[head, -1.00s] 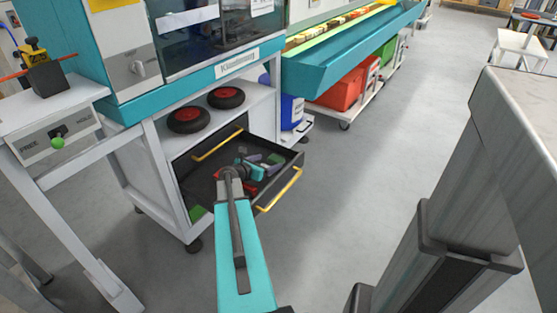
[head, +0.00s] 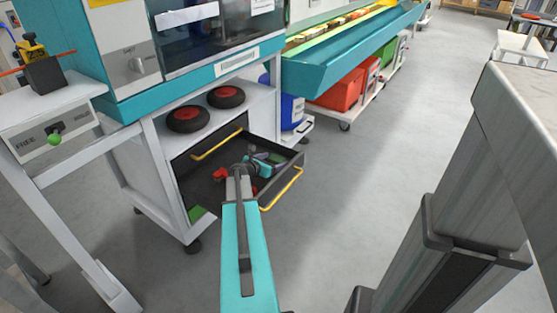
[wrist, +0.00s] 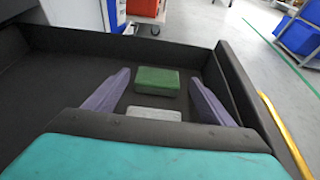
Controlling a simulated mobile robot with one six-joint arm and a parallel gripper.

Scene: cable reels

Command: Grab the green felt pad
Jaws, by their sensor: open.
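The green felt pad (wrist: 157,80) is a small green block lying in the open dark drawer. It shows in the wrist view near the drawer's far right corner. My gripper (wrist: 160,75) is open, with one purple finger to the left of the pad and the other to its right. Gaps show between the fingers and the pad. A pale grey block (wrist: 154,114) lies between the fingers on the near side of the pad, partly hidden by my gripper. In the head view, my wrist is over the drawer and hides part of its contents.
The drawer (head: 200,178) has raised walls and a yellow handle (head: 281,188) on its front. A red object (head: 220,174) lies inside it. Two black wheels with red hubs (head: 188,119) sit on the shelf above. Floor (head: 345,220) is clear to the right.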

